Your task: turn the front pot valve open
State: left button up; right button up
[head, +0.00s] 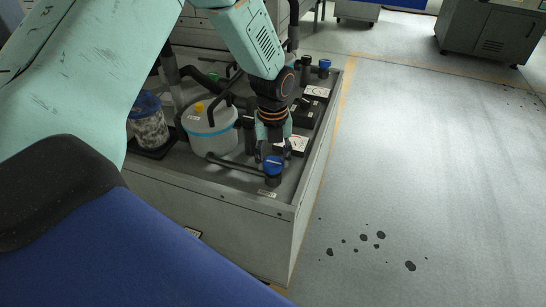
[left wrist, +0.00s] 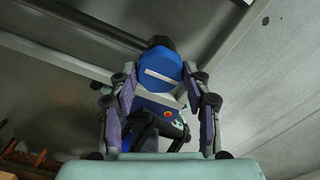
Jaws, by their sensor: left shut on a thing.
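The front pot valve (head: 273,168) has a round blue knob on a black body at the front corner of the grey tray bench. In the left wrist view the knob (left wrist: 160,70) shows a white stripe across its face, slightly tilted. My left gripper (head: 270,156) comes down from above and behind the knob. In the left wrist view its two fingers (left wrist: 164,82) stand on either side of the knob, shut on it. Part of the valve body is hidden behind the fingers and knob. My right gripper is in neither view.
A pale pot (head: 208,128) with a blue band and yellow knob stands left of the valve. A blue-lidded jar (head: 149,124) is farther left. A second blue-topped valve (head: 324,67) stands at the back. White-faced gauges (head: 297,144) sit close right. The floor (head: 430,180) at right is clear, with dark spots.

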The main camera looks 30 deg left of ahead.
pick_arm(q)
jog(key=shift+r+n+p, duration=0.15)
jog(key=shift+n+p, duration=1.15)
jog(key=shift+p, duration=0.15)
jog(key=n+p, duration=0.3)
jog(key=n, duration=0.1)
jog(key=shift+n, duration=0.3)
jog(key=n+p, duration=0.3)
jog(key=n, duration=0.2)
jog(key=n+p, duration=0.2)
jog(key=n, duration=0.3)
jog(key=shift+s+f+n, duration=0.1)
jog(key=shift+f+n, duration=0.1)
jog(key=shift+n, duration=0.3)
jog(key=o, duration=1.1)
jog(key=shift+a, duration=0.1)
jog(key=shift+o, duration=0.2)
jog(key=shift+r, duration=0.15)
